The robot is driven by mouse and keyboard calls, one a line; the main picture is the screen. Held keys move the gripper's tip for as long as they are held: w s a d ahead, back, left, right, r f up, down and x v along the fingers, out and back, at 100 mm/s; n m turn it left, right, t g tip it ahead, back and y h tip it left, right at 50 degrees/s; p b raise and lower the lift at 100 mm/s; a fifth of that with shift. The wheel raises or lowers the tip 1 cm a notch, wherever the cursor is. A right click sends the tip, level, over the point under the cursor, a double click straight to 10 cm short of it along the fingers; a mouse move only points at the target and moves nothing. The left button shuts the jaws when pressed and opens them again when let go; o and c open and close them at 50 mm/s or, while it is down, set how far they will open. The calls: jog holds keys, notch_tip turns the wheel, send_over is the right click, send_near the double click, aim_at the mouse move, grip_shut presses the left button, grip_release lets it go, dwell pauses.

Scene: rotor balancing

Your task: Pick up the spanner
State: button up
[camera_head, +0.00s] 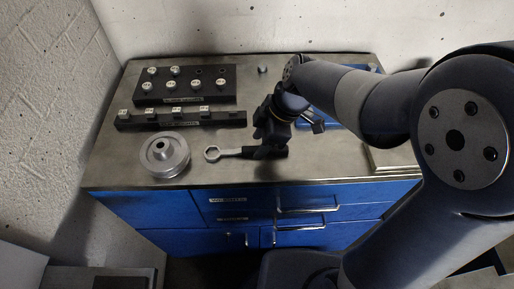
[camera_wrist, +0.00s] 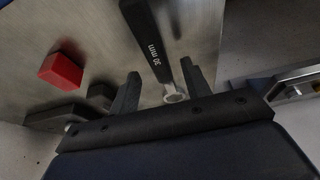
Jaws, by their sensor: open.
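The spanner (camera_head: 230,152) lies flat on the bench top, its silver ring end to the left and its dark handle to the right. In the wrist view the spanner's dark handle (camera_wrist: 150,42), marked "30 mm", runs up from between the fingers, and its metal ring end shows near the finger bases. My gripper (camera_head: 264,138) is over the handle part of the spanner and hides some of it. In the wrist view my gripper (camera_wrist: 160,72) is open, with one finger on each side of the spanner. I cannot tell how far above the bench the fingertips are.
A silver rotor (camera_head: 165,155) stands left of the spanner. Behind are a black rack of weights (camera_head: 185,97) and a long black strip (camera_head: 180,124). A red block (camera_wrist: 61,70) lies to the left in the wrist view. Blue drawers (camera_head: 215,222) are under the bench's front edge.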

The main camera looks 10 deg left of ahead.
jog(key=shift+x, duration=0.85)
jog(key=shift+f+b, duration=0.2)
jog(key=shift+b, duration=0.15)
grip_shut()
